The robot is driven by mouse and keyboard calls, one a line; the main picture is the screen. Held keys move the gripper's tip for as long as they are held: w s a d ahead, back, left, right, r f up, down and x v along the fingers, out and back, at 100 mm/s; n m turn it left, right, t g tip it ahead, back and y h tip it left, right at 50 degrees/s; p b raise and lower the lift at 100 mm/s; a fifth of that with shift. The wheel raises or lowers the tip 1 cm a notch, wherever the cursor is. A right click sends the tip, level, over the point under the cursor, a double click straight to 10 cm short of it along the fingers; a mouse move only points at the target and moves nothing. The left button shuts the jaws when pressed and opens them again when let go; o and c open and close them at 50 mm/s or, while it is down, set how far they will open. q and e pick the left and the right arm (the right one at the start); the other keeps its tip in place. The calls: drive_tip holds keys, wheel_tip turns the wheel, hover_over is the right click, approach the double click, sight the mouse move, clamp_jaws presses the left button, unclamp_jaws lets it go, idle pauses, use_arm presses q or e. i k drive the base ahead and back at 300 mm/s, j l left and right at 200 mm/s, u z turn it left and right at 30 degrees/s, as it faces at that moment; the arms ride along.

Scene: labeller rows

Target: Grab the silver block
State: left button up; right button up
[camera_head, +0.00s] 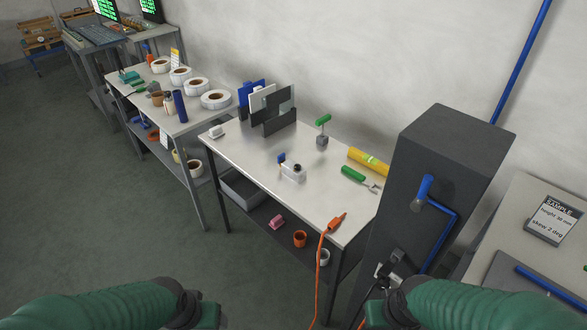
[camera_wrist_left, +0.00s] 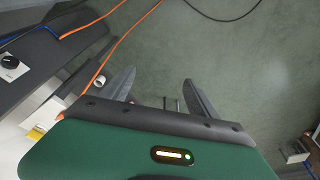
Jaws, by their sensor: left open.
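A small silver-grey block (camera_head: 321,142) stands on the light table, with a green handle above it. A paler block (camera_head: 293,172) with a dark round knob and a blue part sits nearer the middle of the table. I cannot tell for certain which one the task names. My left gripper (camera_head: 207,311) is low in the head view, well short of the table. In the left wrist view its two fingers (camera_wrist_left: 160,97) are apart with only floor between them. My right gripper (camera_head: 374,312) is at the bottom edge, its fingers mostly hidden.
The table (camera_head: 250,162) also holds a dark file holder (camera_head: 275,118), a yellow roll (camera_head: 369,161) and a green-handled tool (camera_head: 354,174). An orange cable (camera_head: 322,265) hangs off its front. A tall dark cabinet (camera_head: 435,160) stands at its right. Tape rolls lie on the left table.

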sight(287, 166)
drive_tip(key=i+j+u, duration=0.75)
drive_tip(key=i+u, duration=0.4)
drive_tip(key=i+z, duration=0.2)
drive_tip(key=i, duration=0.35)
drive_tip(key=i+j+z, duration=0.2)
drive_tip(key=i, duration=0.3)
drive_tip(key=i+l+z, duration=0.1)
drive_tip(key=z, duration=0.35)
drive_tip(key=i+z, duration=0.25)
drive_tip(key=z, duration=0.2)
drive_tip(key=i+z, duration=0.2)
drive_tip(key=z, duration=0.25)
drive_tip(key=i+z, duration=0.2)
drive_tip(key=z, duration=0.25)
